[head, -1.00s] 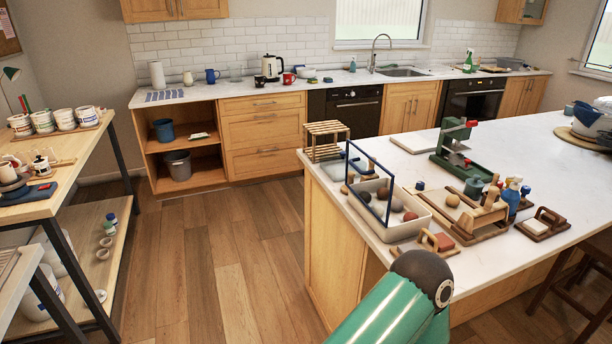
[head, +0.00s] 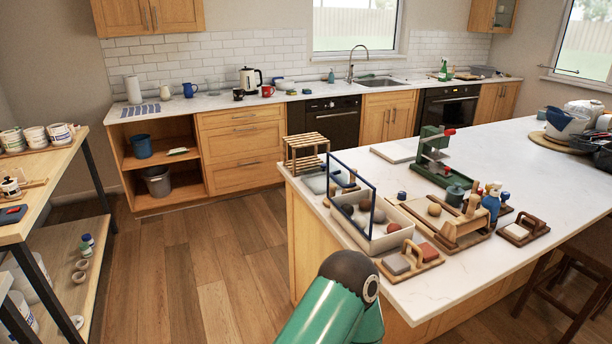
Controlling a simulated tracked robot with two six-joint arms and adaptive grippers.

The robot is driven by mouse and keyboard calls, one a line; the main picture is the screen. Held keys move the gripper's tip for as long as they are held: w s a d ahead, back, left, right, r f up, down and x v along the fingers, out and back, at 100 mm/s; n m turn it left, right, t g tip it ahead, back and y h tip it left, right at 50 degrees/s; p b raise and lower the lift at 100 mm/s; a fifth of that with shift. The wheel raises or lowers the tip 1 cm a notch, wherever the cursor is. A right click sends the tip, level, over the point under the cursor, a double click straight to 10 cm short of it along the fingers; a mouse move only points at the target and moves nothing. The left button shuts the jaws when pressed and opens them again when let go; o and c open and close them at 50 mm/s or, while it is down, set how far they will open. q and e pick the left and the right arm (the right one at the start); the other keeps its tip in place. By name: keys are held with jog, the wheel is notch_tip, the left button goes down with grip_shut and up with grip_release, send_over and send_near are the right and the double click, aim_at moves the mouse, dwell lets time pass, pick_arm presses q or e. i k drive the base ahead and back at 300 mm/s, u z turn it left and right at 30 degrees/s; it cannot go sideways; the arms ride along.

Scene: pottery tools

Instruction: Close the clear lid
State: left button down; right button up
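The clear lid (head: 354,190) has a dark blue frame and stands raised, tilted up from a pale open box (head: 385,243) on the near left corner of the white island counter. Several grey, dark and brown balls lie in the box. A green arm link of mine with a dark joint shows at the bottom, in front of the counter and apart from the lid. Neither gripper is in the frame.
A wooden rack (head: 306,150) stands behind the box. Wooden-handled blocks (head: 410,260), a wooden tool frame (head: 458,226), a blue spray bottle (head: 491,203) and a green press (head: 434,152) crowd its right side.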

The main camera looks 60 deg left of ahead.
aim_at(331, 175)
jog(key=u, duration=0.5)
jog(key=i, duration=1)
jog(key=u, duration=0.5)
